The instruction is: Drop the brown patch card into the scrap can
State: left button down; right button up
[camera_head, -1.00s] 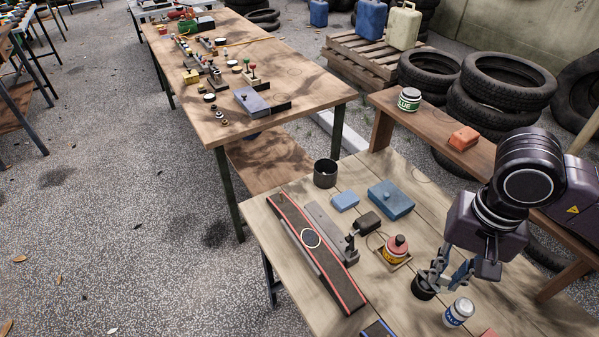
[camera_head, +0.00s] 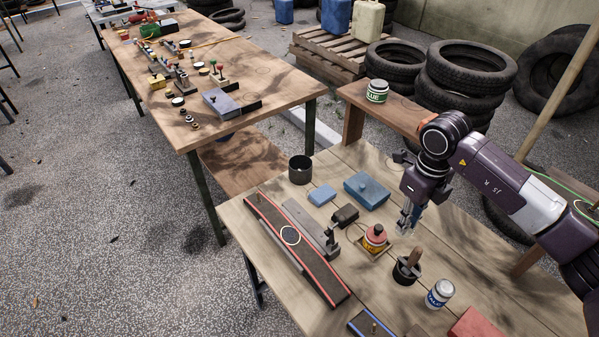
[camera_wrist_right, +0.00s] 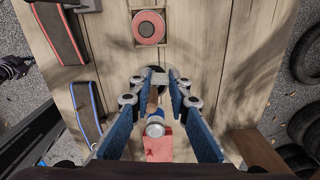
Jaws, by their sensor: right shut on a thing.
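My right gripper (camera_head: 408,228) hangs above the table, just behind a black cup (camera_head: 406,272) with a brown handle-like piece standing tilted in it. In the right wrist view its blue-padded fingers (camera_wrist_right: 159,75) converge near the cup. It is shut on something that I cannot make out. A brown piece (camera_wrist_right: 152,101) shows between the fingers there; I cannot tell whether it is held or stands in the cup. I cannot pick out the patch card for certain. An open dark can (camera_head: 301,170), likely the scrap can, stands at the table's back left corner. My left gripper is not clearly visible.
A red block (camera_head: 474,323) lies near the front. A glue jar (camera_head: 377,91) stands on the bench.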

aim_at(304, 171)
jog(key=i+j, duration=0.55)
jog(key=j, duration=0.15)
jog(key=i+j+z, duration=0.15)
jog(key=i+j, duration=0.45)
